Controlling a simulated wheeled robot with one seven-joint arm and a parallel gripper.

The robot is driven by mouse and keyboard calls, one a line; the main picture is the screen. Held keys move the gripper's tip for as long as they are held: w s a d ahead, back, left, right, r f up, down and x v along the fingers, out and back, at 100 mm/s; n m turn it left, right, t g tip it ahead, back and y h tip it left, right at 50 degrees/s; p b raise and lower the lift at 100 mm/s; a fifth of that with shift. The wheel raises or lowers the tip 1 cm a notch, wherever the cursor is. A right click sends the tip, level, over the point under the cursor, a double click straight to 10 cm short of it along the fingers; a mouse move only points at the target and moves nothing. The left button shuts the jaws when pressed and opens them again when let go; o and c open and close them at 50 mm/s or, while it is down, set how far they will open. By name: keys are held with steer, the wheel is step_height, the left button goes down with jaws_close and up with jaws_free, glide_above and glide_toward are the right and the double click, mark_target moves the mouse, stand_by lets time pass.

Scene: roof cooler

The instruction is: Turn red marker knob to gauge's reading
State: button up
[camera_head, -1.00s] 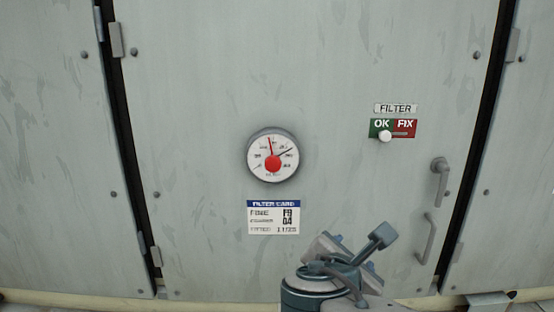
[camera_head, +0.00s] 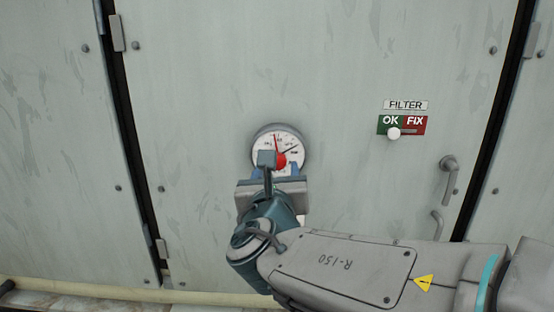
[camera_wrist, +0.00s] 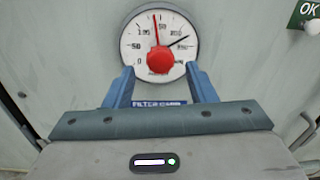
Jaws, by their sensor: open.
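The round white gauge (camera_head: 264,141) is on the grey cabinet door, with a red knob (camera_head: 281,160) at its centre. In the wrist view the red knob (camera_wrist: 160,60) carries a red marker pointing almost straight up, slightly left. A black needle (camera_wrist: 178,42) points up and to the right, so the two do not line up. My gripper (camera_wrist: 160,72) is open. Its blue fingers stand left and right of the knob's lower part, with gaps on both sides. I cannot tell how far the fingertips are from the dial. In the head view my gripper hides the gauge's lower part.
A FILTER slider (camera_head: 394,133) with a white knob sits at the OK side, right of the gauge. A door handle (camera_head: 449,177) is further right. The filter card (camera_wrist: 160,104) below the gauge is mostly hidden by my gripper.

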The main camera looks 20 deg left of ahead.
mark_target(278, 164)
steer(key=shift+w+a, duration=0.25)
steer(key=shift+w, duration=0.85)
steer(key=shift+w+a, duration=0.2)
steer(key=shift+w, duration=0.9)
steer(key=c, duration=1)
steer(key=shift+o, duration=0.2)
steer(key=shift+f, duration=0.1)
